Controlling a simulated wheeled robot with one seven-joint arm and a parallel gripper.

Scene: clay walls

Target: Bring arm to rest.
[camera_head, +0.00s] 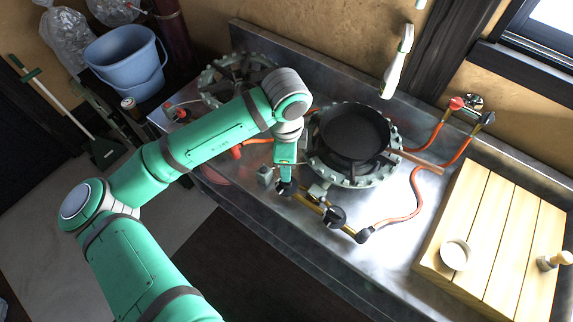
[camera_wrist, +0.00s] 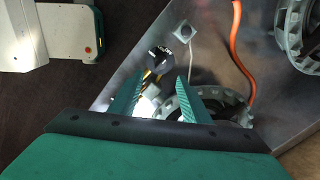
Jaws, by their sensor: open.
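My green arm reaches from the lower left over the steel counter in the head view. My gripper (camera_head: 286,180) points down at the counter's front edge, near a black stove knob and left of the pan. In the wrist view my gripper (camera_wrist: 157,97) shows two green ribbed fingers spread apart with nothing between them. Beyond the fingertips is a black knob (camera_wrist: 160,58) on the stove's front. I cannot tell from these views whether the fingers touch it.
A black pan (camera_head: 353,135) sits on the right burner, its handle pointing right. An empty burner (camera_head: 215,88) is at left. An orange hose (camera_head: 415,195) runs across the counter. A wooden board (camera_head: 497,235) with a white cup (camera_head: 456,254) is at right. A blue bucket (camera_head: 125,62) stands upper left.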

